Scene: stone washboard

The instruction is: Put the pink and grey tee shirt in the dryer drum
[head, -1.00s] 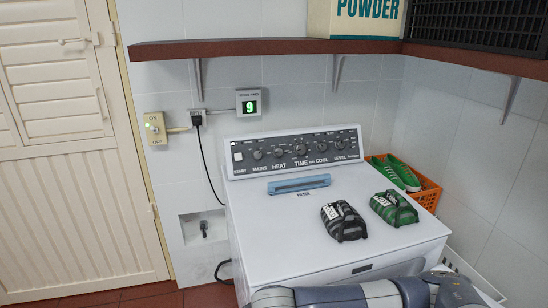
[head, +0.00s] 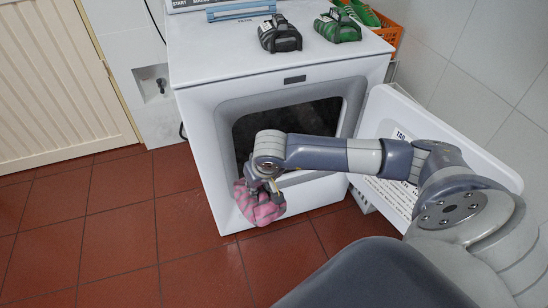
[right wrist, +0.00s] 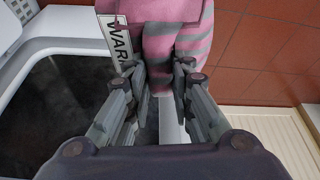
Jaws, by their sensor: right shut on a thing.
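The pink and grey striped tee shirt (head: 259,208) hangs bunched from my right gripper (head: 267,184), in front of the lower left of the dryer opening. In the right wrist view, the shirt (right wrist: 183,38) lies at the fingertips of my right gripper (right wrist: 158,78), which is shut on it. The dryer drum (head: 310,118) is a dark opening behind my right forearm, partly hidden by it. The drum's dark inside also shows at the left of the right wrist view (right wrist: 48,95). My left gripper is out of view.
The white dryer (head: 210,130) has its door (head: 440,125) swung open to the right, partly behind my arm. Red tiled floor (head: 130,230) is clear at left.

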